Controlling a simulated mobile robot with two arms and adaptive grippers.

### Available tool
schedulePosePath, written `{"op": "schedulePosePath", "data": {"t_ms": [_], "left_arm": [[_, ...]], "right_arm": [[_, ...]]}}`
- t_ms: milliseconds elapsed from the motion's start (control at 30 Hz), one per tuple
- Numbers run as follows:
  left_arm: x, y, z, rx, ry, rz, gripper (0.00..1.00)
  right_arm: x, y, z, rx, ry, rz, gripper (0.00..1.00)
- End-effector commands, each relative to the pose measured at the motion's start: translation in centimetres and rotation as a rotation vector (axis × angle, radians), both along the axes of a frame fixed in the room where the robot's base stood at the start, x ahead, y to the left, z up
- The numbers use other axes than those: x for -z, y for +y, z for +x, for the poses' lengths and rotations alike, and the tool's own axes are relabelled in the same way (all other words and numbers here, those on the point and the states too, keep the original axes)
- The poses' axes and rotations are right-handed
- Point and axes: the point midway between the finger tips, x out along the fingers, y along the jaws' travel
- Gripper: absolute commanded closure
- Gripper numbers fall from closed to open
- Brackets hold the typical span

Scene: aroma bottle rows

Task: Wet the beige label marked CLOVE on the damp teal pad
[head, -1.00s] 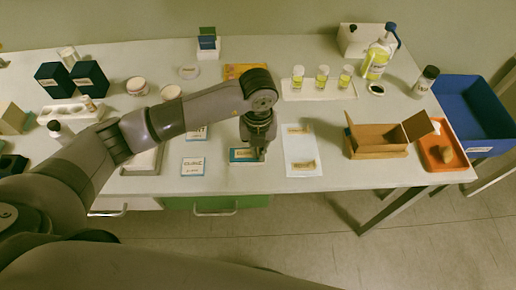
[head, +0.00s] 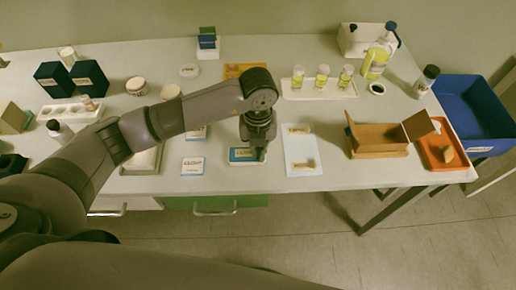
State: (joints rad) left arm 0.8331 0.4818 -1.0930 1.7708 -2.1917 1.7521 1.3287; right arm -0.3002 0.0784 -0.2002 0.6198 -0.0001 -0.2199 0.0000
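The teal pad (head: 233,159) lies flat near the front edge of the table, left of a white sheet (head: 300,147). A small beige label (head: 244,153) lies over the pad; its print is too small to read surely. My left gripper (head: 261,156) points down at the pad's right part, its narrow fingers together at the label's right end. They look shut on it, though the contact is partly hidden. Two other beige labels lie on the white sheet, one at the top (head: 298,129) and one at the bottom (head: 305,164). My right gripper is not in view.
A white printed card (head: 193,166) lies left of the pad. Behind stand several yellow-filled vials on a white rack (head: 318,92). An open cardboard box (head: 380,152), an orange tray (head: 460,159) and a blue bin (head: 487,146) are at the right.

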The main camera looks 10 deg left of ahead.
Motion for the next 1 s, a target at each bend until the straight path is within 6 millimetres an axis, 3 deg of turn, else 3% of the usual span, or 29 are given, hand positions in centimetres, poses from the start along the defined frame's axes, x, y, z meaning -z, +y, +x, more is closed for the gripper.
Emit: {"op": "schedulePosePath", "data": {"t_ms": [567,1000], "left_arm": [[-0.1,0.0,-0.1,0.0,0.005,0.002,1.0],[-3.7,0.0,0.0,0.001,0.001,0.002,1.0]], "right_arm": [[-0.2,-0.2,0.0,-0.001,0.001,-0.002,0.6],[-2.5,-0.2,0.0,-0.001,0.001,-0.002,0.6]]}}
